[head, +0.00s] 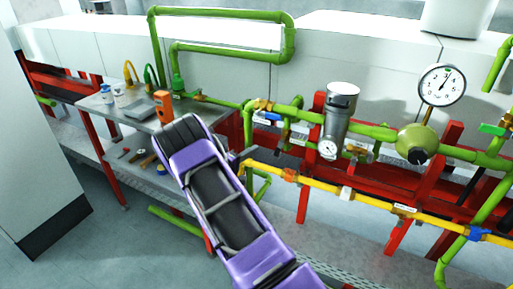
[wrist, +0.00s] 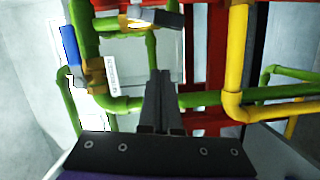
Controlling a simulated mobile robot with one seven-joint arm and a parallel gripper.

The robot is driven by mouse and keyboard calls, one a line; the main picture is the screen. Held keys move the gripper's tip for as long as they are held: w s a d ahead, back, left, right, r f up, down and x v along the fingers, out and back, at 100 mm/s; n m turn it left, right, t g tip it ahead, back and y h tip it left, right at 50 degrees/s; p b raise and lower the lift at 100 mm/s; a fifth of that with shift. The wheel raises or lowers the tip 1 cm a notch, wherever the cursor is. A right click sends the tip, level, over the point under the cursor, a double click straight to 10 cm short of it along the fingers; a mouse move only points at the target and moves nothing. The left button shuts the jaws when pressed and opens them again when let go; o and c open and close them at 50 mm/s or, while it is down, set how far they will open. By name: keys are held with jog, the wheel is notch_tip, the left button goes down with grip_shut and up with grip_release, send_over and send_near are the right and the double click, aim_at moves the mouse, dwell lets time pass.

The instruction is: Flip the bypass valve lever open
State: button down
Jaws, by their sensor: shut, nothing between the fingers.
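In the wrist view, a blue lever (wrist: 71,46) stands at the left beside a brass valve body (wrist: 95,76) on green piping. A pale label (wrist: 111,75) hangs next to it, its lettering too small to read. A dark lever (wrist: 168,19) sits at the top on another brass fitting. I cannot tell from the label which is the bypass lever. My gripper (wrist: 162,75) is shut and empty, right of the blue lever and below the dark one, apparently touching neither. In the head view, a blue lever (head: 268,117) shows on the green pipework; my arm mostly hides my gripper.
A yellow pipe (wrist: 236,60) runs at the right of the wrist view. In the head view, a grey filter housing (head: 341,115), a pressure gauge (head: 442,85) and red supports (head: 304,205) crowd the right. A metal bench (head: 110,122) with tools stands left.

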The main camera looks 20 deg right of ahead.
jog(key=v, duration=0.6)
jog(key=shift+s+r, duration=0.1)
jog(key=shift+r, duration=0.05)
